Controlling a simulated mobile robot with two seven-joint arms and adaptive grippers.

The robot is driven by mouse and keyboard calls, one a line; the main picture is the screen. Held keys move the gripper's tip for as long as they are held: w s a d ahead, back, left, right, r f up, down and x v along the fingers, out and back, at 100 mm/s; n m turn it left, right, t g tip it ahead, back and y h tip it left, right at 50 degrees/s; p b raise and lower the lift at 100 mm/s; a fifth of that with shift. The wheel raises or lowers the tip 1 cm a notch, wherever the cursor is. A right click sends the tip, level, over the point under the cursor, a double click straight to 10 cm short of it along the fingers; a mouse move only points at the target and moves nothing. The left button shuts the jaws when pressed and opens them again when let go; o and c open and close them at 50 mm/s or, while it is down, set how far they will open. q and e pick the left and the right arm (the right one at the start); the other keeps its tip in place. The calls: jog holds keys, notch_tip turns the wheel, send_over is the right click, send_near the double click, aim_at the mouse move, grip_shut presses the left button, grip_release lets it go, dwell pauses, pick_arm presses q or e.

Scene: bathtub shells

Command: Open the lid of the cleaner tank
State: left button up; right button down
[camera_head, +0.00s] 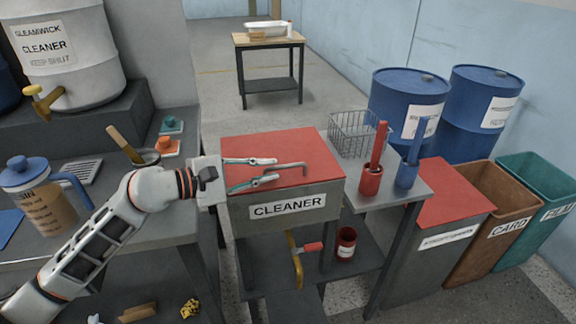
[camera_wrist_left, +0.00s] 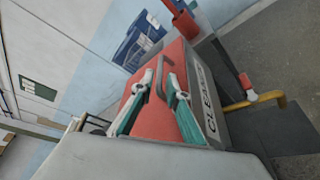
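The cleaner tank (camera_head: 318,200) is a grey box labelled CLEANER, and it also shows in the left wrist view (camera_wrist_left: 222,112). Its red lid (camera_head: 300,143) lies flat and closed on top. A thin grey bent handle (camera_head: 296,165) stands on the lid. My left gripper (camera_head: 277,169) is over the lid with its two white-and-teal fingers spread. In the left wrist view the handle (camera_wrist_left: 161,84) appears between the open fingertips; I cannot tell if either finger touches it. My right gripper is not in view.
A grey side table (camera_head: 408,185) right of the tank holds a wire basket (camera_head: 352,134), a red tool holder (camera_head: 370,181) and a blue one (camera_head: 406,174). A yellow tap (camera_head: 295,262) is at the tank's front. Blue drums (camera_head: 405,95) and bins stand at right.

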aim_at(281, 167)
pick_arm(q)
jog(key=x, duration=0.6)
jog(key=shift+d, duration=0.2)
grip_shut()
